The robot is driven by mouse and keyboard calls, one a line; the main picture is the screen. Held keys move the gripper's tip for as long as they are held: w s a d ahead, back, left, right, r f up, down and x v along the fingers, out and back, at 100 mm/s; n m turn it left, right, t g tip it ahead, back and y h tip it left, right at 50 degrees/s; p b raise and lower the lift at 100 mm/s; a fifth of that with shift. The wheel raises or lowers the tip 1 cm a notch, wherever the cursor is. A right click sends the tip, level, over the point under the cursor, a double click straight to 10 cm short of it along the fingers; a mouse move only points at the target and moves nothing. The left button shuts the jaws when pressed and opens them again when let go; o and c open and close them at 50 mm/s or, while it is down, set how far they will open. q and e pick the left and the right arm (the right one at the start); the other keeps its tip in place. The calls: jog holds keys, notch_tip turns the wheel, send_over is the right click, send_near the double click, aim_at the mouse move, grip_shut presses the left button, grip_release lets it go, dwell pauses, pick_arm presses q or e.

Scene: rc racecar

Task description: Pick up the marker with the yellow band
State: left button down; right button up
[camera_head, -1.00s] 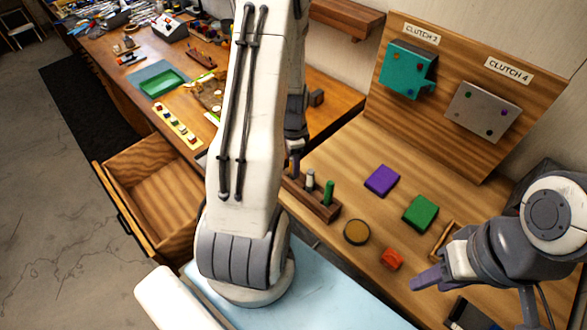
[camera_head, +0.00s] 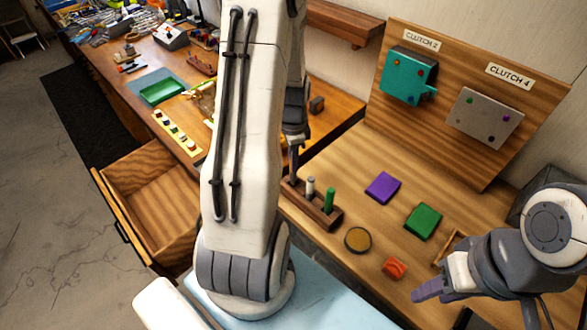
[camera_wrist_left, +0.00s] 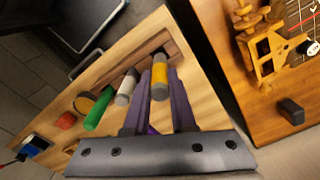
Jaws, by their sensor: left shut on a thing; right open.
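The marker with the yellow band (camera_wrist_left: 160,76) is between the fingers of my left gripper (camera_wrist_left: 164,100) in the left wrist view, and the gripper is shut on it. In the head view the left gripper (camera_head: 293,165) is at the far end of the wooden marker rack (camera_head: 327,216), and the banded marker cannot be made out. I cannot tell whether its lower end is still in the rack. A white-grey marker (camera_head: 310,187) and a green marker (camera_head: 329,200) stand in the rack beside it. My right gripper (camera_head: 430,291) is open and empty above the table's right side.
A purple block (camera_head: 382,188), a green block (camera_head: 423,221), a round yellow-topped disc (camera_head: 358,239) and an orange piece (camera_head: 394,267) lie on the table. The clutch board (camera_head: 470,110) stands behind. An open drawer (camera_head: 150,180) juts out at left.

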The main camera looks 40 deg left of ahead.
pick_arm(q)
jog(key=s+d+r+b, duration=0.2)
jog(key=s+d+r, duration=0.5)
jog(key=s, duration=0.1)
jog(key=shift+s+d+r+b, duration=0.15)
jog(key=shift+s+d+b, duration=0.15)
jog(key=shift+s+d, duration=0.1)
dwell(0.3)
